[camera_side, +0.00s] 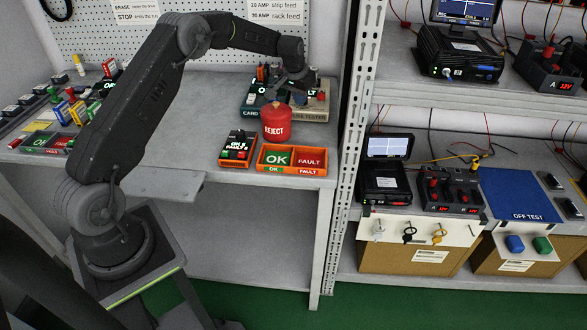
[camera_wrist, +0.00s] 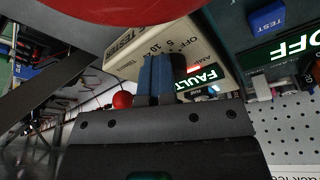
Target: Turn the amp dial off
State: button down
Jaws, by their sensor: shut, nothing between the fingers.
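The tester (camera_side: 318,108) stands at the back of the left bench, and its pale panel fills the upper middle of the wrist view (camera_wrist: 130,55). Marks reading OFF, 5, 10 and more, with AMP lettering, surround the dial's place. The amp dial itself is hidden behind my fingers, so I cannot tell its setting or whether I touch it. My gripper (camera_wrist: 158,75) is shut and empty, its blue-grey fingers in front of that panel. In the side view my gripper (camera_side: 291,88) is low over the tester.
A red REJECT container (camera_side: 276,122) stands close in front of the tester and looms at the top of the wrist view (camera_wrist: 130,8). An orange OK/FAULT tray (camera_side: 291,171) and a small orange box (camera_side: 237,162) sit at the bench front. A FAULT sign (camera_wrist: 197,79) shows beside my fingers.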

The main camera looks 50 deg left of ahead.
aim_at(292, 106)
jog(key=shift+s+a+f, duration=0.25)
jog(key=shift+f, duration=0.3)
jog(key=shift+s+a, duration=0.2)
jog(key=shift+a, duration=0.85)
jog(key=shift+s, duration=0.35)
jog(key=shift+w+d+r, duration=0.1)
jog(key=shift+r, duration=3.15)
jog(key=shift+r, duration=0.1)
